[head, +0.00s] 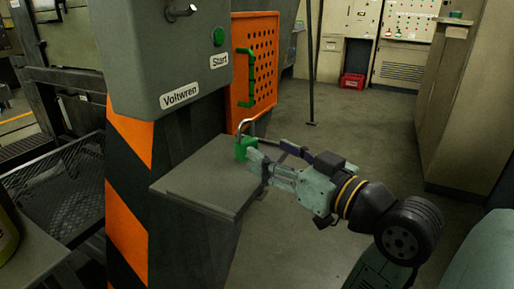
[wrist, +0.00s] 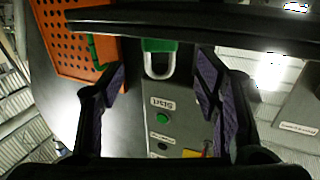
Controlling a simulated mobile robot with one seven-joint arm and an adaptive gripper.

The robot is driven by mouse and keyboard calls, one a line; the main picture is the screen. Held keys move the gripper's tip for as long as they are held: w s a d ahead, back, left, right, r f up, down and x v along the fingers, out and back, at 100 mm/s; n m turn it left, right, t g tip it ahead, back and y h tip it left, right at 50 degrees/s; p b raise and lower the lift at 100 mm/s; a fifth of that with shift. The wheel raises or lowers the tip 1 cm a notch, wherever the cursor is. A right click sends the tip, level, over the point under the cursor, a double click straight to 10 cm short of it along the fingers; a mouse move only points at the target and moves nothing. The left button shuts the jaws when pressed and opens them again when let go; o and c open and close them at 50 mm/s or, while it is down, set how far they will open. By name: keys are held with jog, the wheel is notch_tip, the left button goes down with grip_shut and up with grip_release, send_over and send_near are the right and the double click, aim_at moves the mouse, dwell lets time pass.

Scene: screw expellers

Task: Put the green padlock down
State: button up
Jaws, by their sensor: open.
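The green padlock (head: 241,150) stands upright on the small grey shelf (head: 190,187) of the machine, its metal shackle pointing up. In the head view it is near the shelf's far right edge. My gripper (head: 266,150) is open, with its fingertips at the right of the padlock. In the wrist view the padlock (wrist: 160,46) shows at the top, between the spread fingers of my gripper (wrist: 160,75), with a gap on both sides.
The grey control box (head: 170,60) with a green Start button (head: 218,37) is above the shelf. An orange perforated panel (head: 262,75) with a green handle is behind it. A wire-mesh basket (head: 62,190) is at left.

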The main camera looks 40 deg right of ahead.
jog(key=s, duration=0.5)
jog(key=shift+s, duration=0.1)
jog(key=shift+o, duration=0.3)
dwell(2.1)
